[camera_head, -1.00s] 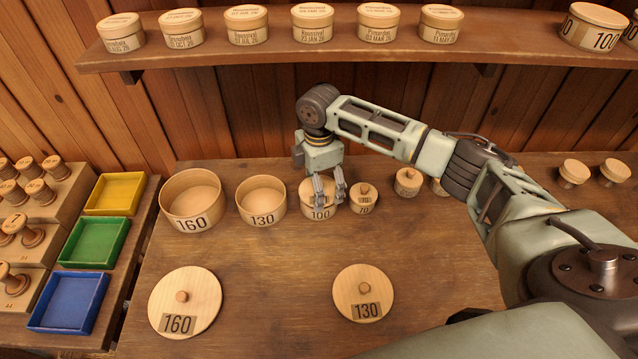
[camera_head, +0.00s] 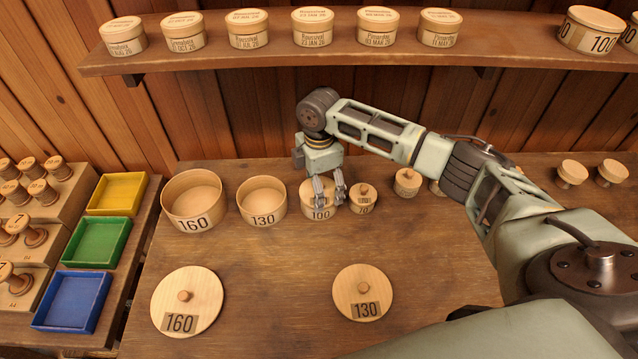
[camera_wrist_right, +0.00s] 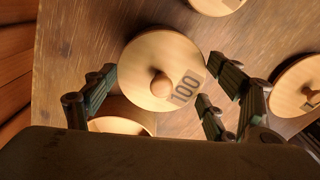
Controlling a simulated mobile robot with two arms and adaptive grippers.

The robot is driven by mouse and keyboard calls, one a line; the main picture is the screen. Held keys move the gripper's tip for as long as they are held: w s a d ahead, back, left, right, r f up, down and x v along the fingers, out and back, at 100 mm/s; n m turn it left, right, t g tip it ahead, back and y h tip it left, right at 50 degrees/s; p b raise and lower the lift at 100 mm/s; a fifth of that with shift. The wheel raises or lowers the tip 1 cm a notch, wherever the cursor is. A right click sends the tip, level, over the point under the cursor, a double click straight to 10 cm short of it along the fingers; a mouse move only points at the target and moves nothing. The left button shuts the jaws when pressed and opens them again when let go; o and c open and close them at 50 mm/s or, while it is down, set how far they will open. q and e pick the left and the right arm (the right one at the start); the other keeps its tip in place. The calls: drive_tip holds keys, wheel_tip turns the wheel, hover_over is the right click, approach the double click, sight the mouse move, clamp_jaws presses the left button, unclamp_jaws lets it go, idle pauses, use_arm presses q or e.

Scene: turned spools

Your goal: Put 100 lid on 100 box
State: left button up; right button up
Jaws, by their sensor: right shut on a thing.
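The round pale wooden 100 lid, with a knob and a 100 label, fills the middle of the right wrist view (camera_wrist_right: 150,60). My right gripper (camera_head: 330,200) is shut on it, with fingers on either side of the lid in the wrist view. In the head view it is at the 100 box (camera_head: 320,214), which stands on the table between the 130 box and the small 70 box. The fingers partly cover the lid and box top. I cannot tell whether the lid rests on the box or is just above it. My left gripper is not in view.
The open 160 box (camera_head: 193,222) and open 130 box (camera_head: 262,219) stand left of it; the 70 box (camera_head: 363,208) is close on the right. The 160 lid (camera_head: 200,290) and 130 lid (camera_head: 352,280) lie in front. Lidded boxes line the shelf (camera_head: 270,62).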

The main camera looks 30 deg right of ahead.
drive_tip(key=shift+f+p, duration=0.1)
drive_tip(key=shift+p, duration=0.25)
idle(0.5)
drive_tip(key=o, duration=1.2)
drive_tip(key=shift+r+p, duration=0.7)
drive_tip(key=shift+p, duration=0.25)
drive_tip(key=shift+r, duration=0.15)
